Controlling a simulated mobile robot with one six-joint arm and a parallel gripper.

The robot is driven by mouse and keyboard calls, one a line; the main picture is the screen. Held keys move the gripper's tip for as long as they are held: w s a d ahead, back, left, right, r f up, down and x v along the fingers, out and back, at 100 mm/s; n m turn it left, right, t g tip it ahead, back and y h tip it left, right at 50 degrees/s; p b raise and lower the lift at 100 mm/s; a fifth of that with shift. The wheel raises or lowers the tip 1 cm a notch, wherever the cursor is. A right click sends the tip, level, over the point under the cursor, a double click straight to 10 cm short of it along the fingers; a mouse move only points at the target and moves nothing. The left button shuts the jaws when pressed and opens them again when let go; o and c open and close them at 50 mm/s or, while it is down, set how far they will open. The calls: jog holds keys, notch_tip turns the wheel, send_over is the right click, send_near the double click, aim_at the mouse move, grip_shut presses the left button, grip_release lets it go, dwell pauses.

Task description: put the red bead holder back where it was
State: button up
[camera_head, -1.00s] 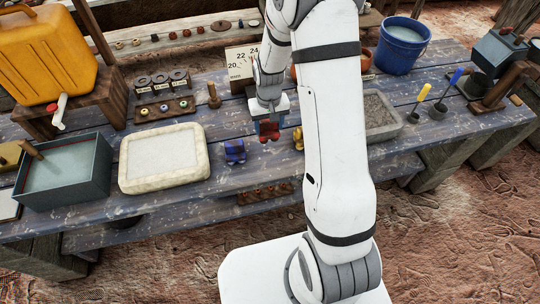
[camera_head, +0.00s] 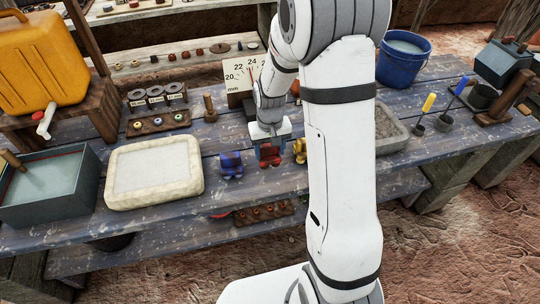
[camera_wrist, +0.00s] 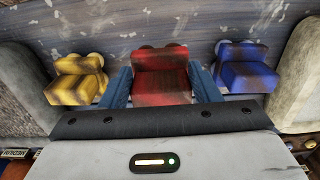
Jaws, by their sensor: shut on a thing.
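The red bead holder (camera_head: 269,155) is between the fingers of my gripper (camera_head: 268,143), which is shut on it. The wrist view shows the red holder (camera_wrist: 162,75) upright in the middle, with a blue finger on each side. It is in the gap between the blue bead holder (camera_head: 231,165) and the yellow bead holder (camera_head: 300,150), near the table's front edge. In the wrist view the yellow holder (camera_wrist: 76,80) is at left and the blue holder (camera_wrist: 243,68) at right, both apart from the fingers. I cannot tell whether the red holder touches the table.
A pale slab-like tray (camera_head: 154,203) lies left of the blue holder. A grey tray (camera_head: 391,137) is right of the yellow one, partly behind my arm. A gauge board (camera_head: 238,80) stands behind my gripper. A lower shelf holds a bead rack (camera_head: 264,212).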

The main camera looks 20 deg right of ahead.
aim_at(270, 157)
jog(key=shift+f, duration=1.45)
jog(key=shift+f, duration=0.25)
jog(key=o, duration=0.9)
jog(key=shift+r, duration=0.1)
notch_tip(270, 157, up, 12)
jog(key=s+r+t, duration=0.1)
jog(key=s+r, duration=0.2)
jog(key=s, duration=0.3)
jog(key=s+r+t, duration=0.1)
jog(key=s+r, duration=0.2)
jog(key=s, duration=0.4)
jog(key=s+r+t, duration=0.1)
jog(key=s+r, duration=0.2)
jog(key=s, duration=0.3)
jog(key=shift+s+r, duration=0.3)
jog(key=shift+r, duration=0.1)
